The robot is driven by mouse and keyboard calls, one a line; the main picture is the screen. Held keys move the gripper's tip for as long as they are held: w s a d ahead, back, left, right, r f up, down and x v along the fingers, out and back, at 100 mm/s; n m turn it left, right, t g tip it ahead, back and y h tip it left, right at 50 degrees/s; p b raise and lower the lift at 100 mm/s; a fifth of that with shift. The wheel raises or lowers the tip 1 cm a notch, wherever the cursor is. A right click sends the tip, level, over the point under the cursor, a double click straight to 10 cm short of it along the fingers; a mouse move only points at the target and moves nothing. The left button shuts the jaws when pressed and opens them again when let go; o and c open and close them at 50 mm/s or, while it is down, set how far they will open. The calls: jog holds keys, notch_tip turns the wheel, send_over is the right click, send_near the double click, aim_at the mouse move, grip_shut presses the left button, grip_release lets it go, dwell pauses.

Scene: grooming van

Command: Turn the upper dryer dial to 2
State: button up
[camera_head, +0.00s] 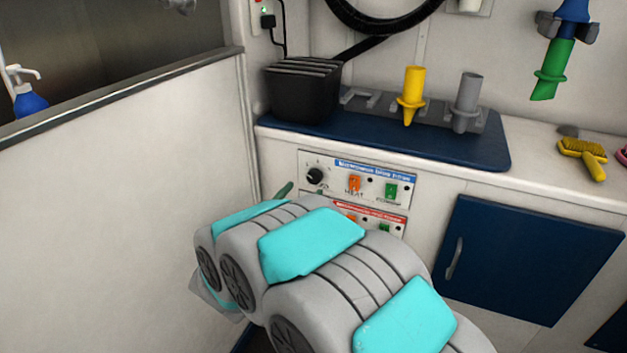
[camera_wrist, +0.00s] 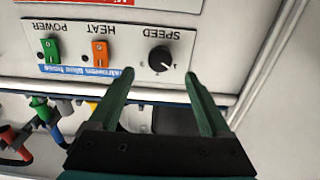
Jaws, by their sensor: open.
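The upper dryer dial is a black round knob (camera_head: 316,175) on the white upper panel with a blue label strip, left of an orange HEAT switch (camera_head: 354,183) and a green switch (camera_head: 391,191). In the wrist view, where the panel is upside down, the dial (camera_wrist: 161,59) is marked SPEED. My gripper (camera_wrist: 158,76) is open and empty, its two green fingers spread with the dial ahead between the tips. I cannot tell whether they touch the panel. In the head view one green fingertip (camera_head: 284,190) shows left of the dial; my arm hides the rest. The dial's exact setting is too small to read.
A lower panel with a red label (camera_head: 374,214) is partly hidden by my arm. Above, the counter holds a black box (camera_head: 301,88), a blue mat (camera_head: 477,150), yellow (camera_head: 411,93) and grey (camera_head: 467,100) nozzles. A white wall (camera_head: 120,200) stands close at the left.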

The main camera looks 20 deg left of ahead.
aim_at(313, 179)
jog(key=shift+w+d, duration=0.15)
jog(key=shift+w, duration=1.4)
jog(key=shift+w+d, duration=0.1)
jog(key=shift+w, duration=1.45)
jog(key=shift+f, duration=0.1)
grip_shut()
